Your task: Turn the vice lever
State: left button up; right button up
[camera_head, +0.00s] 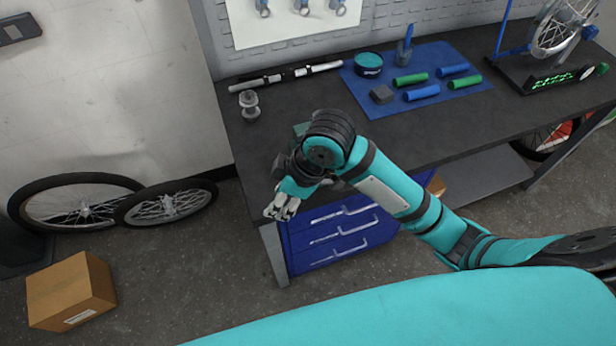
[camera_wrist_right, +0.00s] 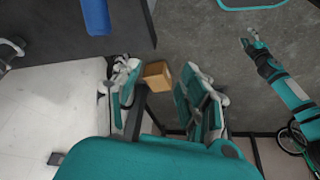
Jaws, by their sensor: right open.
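My right arm reaches in from the right in the head view, and its gripper (camera_head: 283,205) is over the front left corner of the workbench. In the right wrist view this gripper (camera_wrist_right: 165,90) has its fingers spread, with nothing held between them. A dark green part (camera_head: 300,129), perhaps of the vice, shows on the bench just behind my arm. My arm hides the rest, and I cannot make out the lever. My left gripper (camera_wrist_right: 252,45) shows small at the upper right of the wrist view, its fingers unclear.
The dark workbench (camera_head: 262,150) carries a blue mat (camera_head: 365,93) with several grips and a tub. Blue drawers (camera_head: 330,240) are under it. A cardboard box (camera_head: 70,290) and two wheels (camera_head: 165,202) stand at the left. Floor between box and drawers is clear.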

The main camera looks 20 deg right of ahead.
jog(key=w+d+r+n+g+h, duration=0.1)
jog(key=w+d+r+n+h, duration=0.1)
jog(key=w+d+r+n, duration=0.3)
jog(key=d+r+n+g+h, duration=0.1)
jog(key=d+r+h, duration=0.15)
jog(key=r, duration=0.55)
notch_tip(320, 180, down, 18)
jog(key=p, duration=0.3)
jog(key=shift+r, duration=0.25)
jog(key=shift+c, duration=0.4)
grip_shut()
